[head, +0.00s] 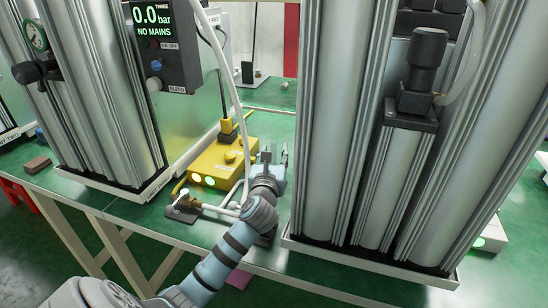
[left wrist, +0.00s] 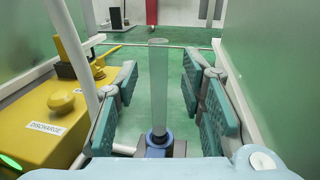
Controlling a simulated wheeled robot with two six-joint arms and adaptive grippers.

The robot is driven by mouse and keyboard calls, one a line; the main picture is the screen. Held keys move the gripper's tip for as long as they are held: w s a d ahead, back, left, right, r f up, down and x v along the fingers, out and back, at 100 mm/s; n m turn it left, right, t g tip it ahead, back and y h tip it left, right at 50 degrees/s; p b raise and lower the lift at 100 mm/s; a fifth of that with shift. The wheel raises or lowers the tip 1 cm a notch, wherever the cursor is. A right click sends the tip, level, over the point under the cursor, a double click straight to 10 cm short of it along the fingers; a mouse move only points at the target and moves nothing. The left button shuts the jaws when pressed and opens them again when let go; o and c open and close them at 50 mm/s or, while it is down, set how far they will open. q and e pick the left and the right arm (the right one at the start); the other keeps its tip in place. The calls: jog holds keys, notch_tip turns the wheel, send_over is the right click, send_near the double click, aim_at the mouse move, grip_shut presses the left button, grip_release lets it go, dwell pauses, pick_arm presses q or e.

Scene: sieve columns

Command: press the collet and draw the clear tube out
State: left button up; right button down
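In the left wrist view a clear tube (left wrist: 158,85) stands upright from a dark blue ring-shaped collet (left wrist: 158,139) on a dark base. My left gripper (left wrist: 160,76) is open, with its teal finger pads on either side of the tube and a gap on both sides. In the head view the left gripper (head: 274,160) is low over the bench, between the yellow box and the metal columns. The collet and tube cannot be made out there behind the gripper and wrist. My right gripper is in neither view.
A white hose (head: 237,85) hangs from above. A display (head: 160,45) reads 0.0 bar, NO MAINS.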

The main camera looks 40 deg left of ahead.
pick_arm(q)
jog(key=shift+w+a+r, duration=0.1)
jog(key=shift+w+a, duration=0.15)
jog(key=shift+w, duration=0.1)
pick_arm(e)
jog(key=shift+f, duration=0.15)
pick_arm(q)
grip_shut()
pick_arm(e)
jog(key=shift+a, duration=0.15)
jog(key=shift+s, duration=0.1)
pick_arm(q)
jog(key=shift+r, duration=0.15)
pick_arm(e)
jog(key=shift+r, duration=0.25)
